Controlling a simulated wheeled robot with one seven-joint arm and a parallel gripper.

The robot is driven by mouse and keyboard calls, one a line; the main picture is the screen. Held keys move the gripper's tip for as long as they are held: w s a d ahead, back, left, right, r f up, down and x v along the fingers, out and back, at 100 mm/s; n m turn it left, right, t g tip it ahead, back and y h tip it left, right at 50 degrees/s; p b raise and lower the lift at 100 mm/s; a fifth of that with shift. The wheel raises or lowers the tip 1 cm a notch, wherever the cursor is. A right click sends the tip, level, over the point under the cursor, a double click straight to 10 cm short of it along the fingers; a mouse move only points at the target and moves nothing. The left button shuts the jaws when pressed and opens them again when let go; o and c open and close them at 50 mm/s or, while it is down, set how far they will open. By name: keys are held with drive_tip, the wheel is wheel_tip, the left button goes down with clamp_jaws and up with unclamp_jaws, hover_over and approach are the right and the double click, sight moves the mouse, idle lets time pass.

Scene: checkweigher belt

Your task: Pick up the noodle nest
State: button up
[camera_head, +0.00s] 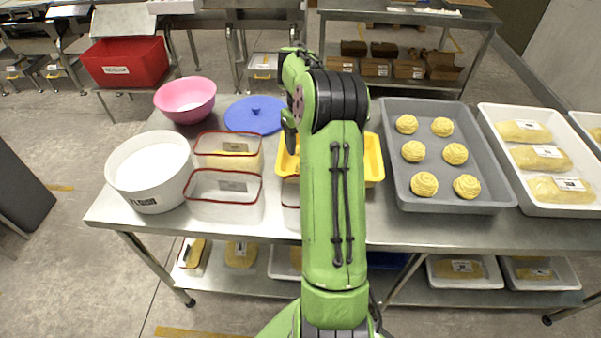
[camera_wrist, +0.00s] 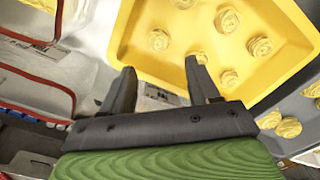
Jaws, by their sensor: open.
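Several pale yellow noodle nests, round coils, lie in the yellow tray, as the wrist view shows; one (camera_wrist: 157,40) is beyond my fingers and another (camera_wrist: 260,46) is to the right. The yellow tray (camera_head: 375,160) stands mid-table in the head view, where my arm hides most of it and its nests. Several larger-looking nests (camera_head: 424,184) sit spaced apart in the grey tray (camera_head: 450,205) to the right. My gripper (camera_wrist: 160,66) is open and empty, with its fingers over the near edge of the yellow tray. Their height above it is hard to tell.
Clear red-rimmed containers (camera_head: 225,195), a white flour tub (camera_head: 150,175), a pink bowl (camera_head: 186,98) and a blue lid (camera_head: 255,115) fill the table's left side. A white tray (camera_head: 560,205) of packed goods stands at the right. The table's front edge (camera_head: 430,235) is bare.

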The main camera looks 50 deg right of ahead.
wheel_tip(320, 180, down, 10)
drive_tip(key=shift+w+r+b, duration=0.15)
drive_tip(key=shift+b, duration=0.9)
drive_tip(key=shift+r, duration=0.1)
drive_tip(key=c, duration=0.8)
